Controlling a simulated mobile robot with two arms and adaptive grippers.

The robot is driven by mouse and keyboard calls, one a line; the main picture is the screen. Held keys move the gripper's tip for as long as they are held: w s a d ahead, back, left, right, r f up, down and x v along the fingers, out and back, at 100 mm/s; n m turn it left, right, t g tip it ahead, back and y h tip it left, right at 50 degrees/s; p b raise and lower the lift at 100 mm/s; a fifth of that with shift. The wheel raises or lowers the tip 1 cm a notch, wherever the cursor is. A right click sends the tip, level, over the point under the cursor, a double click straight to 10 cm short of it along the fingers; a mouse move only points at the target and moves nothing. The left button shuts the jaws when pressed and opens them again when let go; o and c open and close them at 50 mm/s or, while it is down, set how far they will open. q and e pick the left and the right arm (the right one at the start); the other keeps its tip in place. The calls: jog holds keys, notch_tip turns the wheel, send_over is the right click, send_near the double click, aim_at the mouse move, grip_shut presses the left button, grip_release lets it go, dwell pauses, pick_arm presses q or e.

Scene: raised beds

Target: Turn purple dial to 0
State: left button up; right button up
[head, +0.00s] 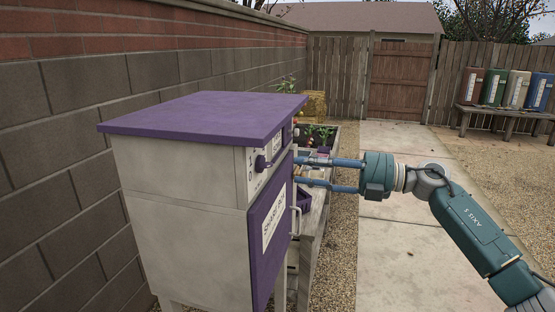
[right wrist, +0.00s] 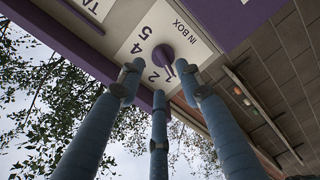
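The purple dial (head: 262,163) is on the pale control panel of a purple-topped box, above its purple door. Printed digits, among them 1 and 0, show beside it. In the right wrist view the dial (right wrist: 164,54) is a round purple knob with digits around it and an IN BOX label beside it. Its exact setting is unclear. My right gripper (head: 299,171) reaches in from the right, in front of the box. Its three blue fingers (right wrist: 157,88) are spread and hold nothing; the dial shows beyond their tips. Contact is not clear. My left gripper is out of view.
The purple door (head: 268,242) has a white label and a pale handle. A planter with plants (head: 320,133) stands behind the box. A block wall (head: 60,120) runs along the left. The concrete path (head: 390,262) is clear. Several coloured bins stand on a far bench (head: 505,112).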

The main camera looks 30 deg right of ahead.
aim_at(263, 160)
jog(key=p+x, duration=0.1)
jog(key=x, duration=0.1)
jog(key=p+x, duration=0.1)
jog(key=x, duration=0.1)
jog(key=p+x, duration=0.1)
jog(key=x, duration=0.1)
jog(key=shift+w+a+r, duration=0.1)
jog(key=shift+r, duration=0.2)
jog(key=shift+w+a+f, duration=0.3)
jog(key=shift+w+a, duration=0.1)
jog(key=shift+w, duration=0.15)
grip_shut()
